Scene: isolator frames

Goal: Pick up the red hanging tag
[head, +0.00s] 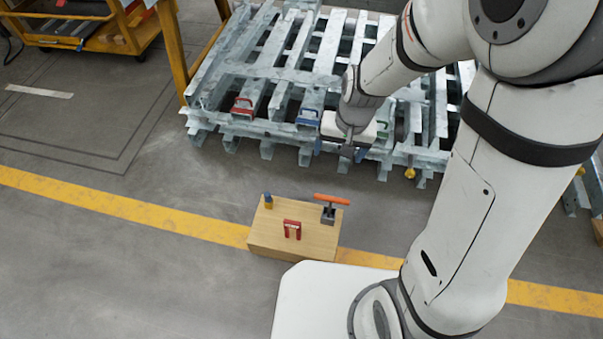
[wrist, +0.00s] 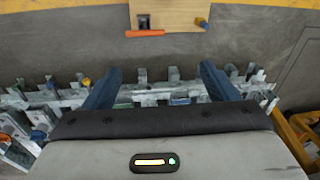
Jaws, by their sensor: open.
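The red hanging tag (head: 243,106) is a small red piece at the front edge of the grey metal frames (head: 265,75), left of centre in the head view. My gripper (head: 340,151) is to the right of it, by the front edge of the frames, apart from the tag. In the wrist view my gripper (wrist: 161,69) has its two blue fingers wide apart with nothing held between them. I cannot make out the red tag in the wrist view.
A blue piece (head: 308,117) and a green piece (head: 383,130) sit along the same frame edge. A wooden box (head: 265,240) on the floor carries a red piece (head: 291,229) and an orange-handled tool (head: 331,200). A yellow cart (head: 100,38) stands at the back left. Floor between is clear.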

